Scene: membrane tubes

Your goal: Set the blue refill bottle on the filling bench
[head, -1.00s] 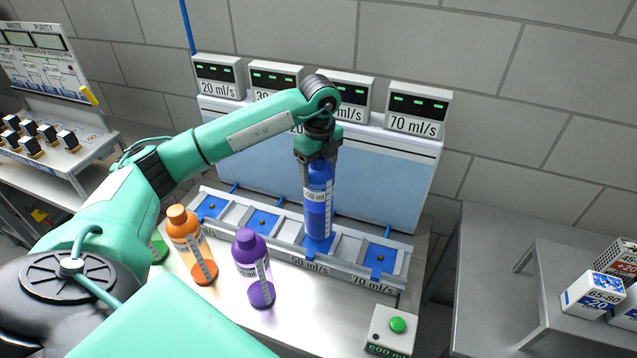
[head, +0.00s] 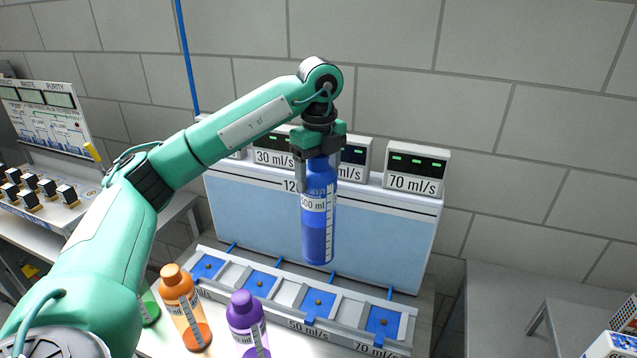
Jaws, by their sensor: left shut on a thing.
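The blue refill bottle (head: 318,232) is upright in the air, held by its top in my left gripper (head: 318,158). A "500 ml" label shows on its side. My left gripper points down and is shut on it. The bottle hangs above the filling bench (head: 270,311), apart from it, in front of the pale blue back panel. The bench has a row of blue bays, and the bay (head: 318,302) below the bottle is empty. My right gripper is not in view.
An orange bottle (head: 183,305), a purple bottle (head: 245,322) and a partly hidden green bottle (head: 150,306) stand in front of the bench. Flow displays, including one marked 70 ml/s (head: 416,167), top the panel. A grey table (head: 490,310) is at right.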

